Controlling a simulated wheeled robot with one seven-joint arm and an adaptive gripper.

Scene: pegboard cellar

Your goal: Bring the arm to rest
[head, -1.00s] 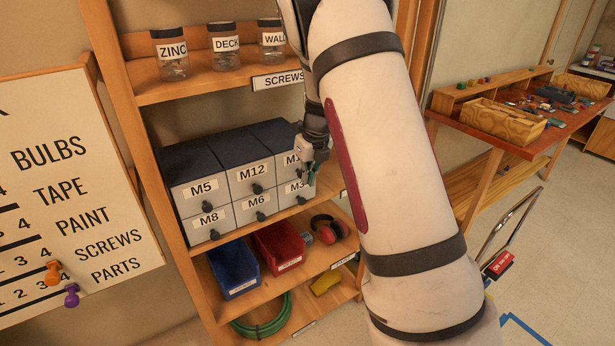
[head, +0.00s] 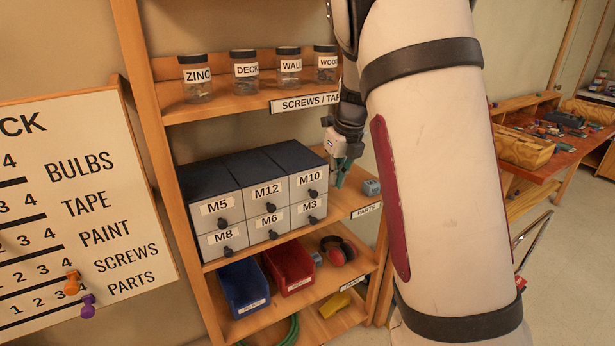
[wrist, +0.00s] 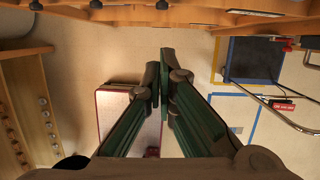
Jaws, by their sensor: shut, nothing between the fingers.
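My gripper (head: 341,171) hangs at the right of the drawer cabinet in the head view, in front of the shelf, with my pale arm in front of the scene on the right. In the wrist view my gripper (wrist: 163,85) has its green fingers together at the tips with nothing between them. Below the fingers the wrist view shows bare floor and a pale, red-edged shape that may be part of my base.
A wooden shelf holds the drawer cabinet (head: 253,198), several labelled jars (head: 245,75), a blue bin (head: 243,284), a red bin (head: 289,267) and red earmuffs (head: 337,251). A peg chart (head: 85,190) stands left. A workbench (head: 535,165) is at right. A dark mat (wrist: 254,60) lies on the floor.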

